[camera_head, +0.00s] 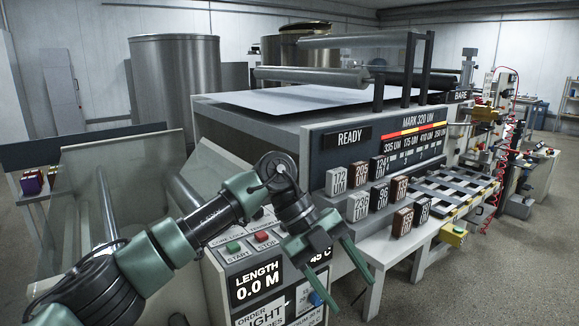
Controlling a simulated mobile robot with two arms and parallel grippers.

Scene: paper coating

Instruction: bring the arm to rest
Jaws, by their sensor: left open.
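My left arm comes in from the lower left, in dark grey and green. My left gripper (342,277) is open with two green fingers pointing down and to the right. Nothing shows between the fingers. It is in front of the control panel (245,262) and the white table. My right gripper is not in view.
The coating machine (262,112) fills the middle, with a "READY" and "MARK 320 UM" display (402,135). Several labelled blocks (361,208) stand before it. A slotted rack (447,192) lies to the right. A clear panel (120,190) stands left. Open floor (510,265) is at right.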

